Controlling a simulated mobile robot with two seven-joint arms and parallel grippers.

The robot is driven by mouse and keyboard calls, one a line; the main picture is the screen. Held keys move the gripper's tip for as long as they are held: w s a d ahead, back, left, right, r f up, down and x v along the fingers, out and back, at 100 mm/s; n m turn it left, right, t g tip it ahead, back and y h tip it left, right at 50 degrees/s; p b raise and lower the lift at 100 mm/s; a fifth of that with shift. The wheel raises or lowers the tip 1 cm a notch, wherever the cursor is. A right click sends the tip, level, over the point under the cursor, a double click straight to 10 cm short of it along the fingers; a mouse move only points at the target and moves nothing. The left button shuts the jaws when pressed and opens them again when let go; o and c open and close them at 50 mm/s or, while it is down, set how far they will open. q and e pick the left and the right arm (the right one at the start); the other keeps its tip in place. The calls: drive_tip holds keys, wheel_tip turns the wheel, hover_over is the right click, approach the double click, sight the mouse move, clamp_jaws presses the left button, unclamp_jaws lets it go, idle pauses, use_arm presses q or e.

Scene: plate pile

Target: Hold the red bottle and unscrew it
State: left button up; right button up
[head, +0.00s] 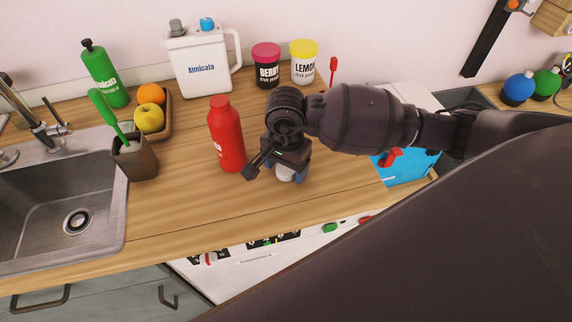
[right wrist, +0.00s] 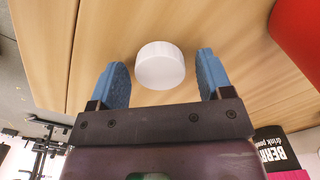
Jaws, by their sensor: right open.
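The red bottle (head: 227,138) stands upright on the wooden counter, with a red top (head: 220,102). My right gripper (head: 285,168) is just to the right of the bottle, apart from it, and points down at the counter. A small white round piece (head: 284,174) is under it, partly hidden by the gripper. In the right wrist view the jaws (right wrist: 162,66) are open with blue fingers, and the white piece (right wrist: 160,68) lies between them with gaps visible. The red bottle shows at that view's upper right edge (right wrist: 300,35). My left gripper is out of view.
A sink (head: 50,205) is at the left, with a brush holder (head: 134,160) and fruit tray (head: 166,122) beside it. A white jug (head: 202,62), a berry tub (head: 267,65) and a lemon tub (head: 304,63) stand along the wall. The front counter is clear.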

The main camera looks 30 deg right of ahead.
wheel_tip(320, 180, up, 12)
idle(0.5)
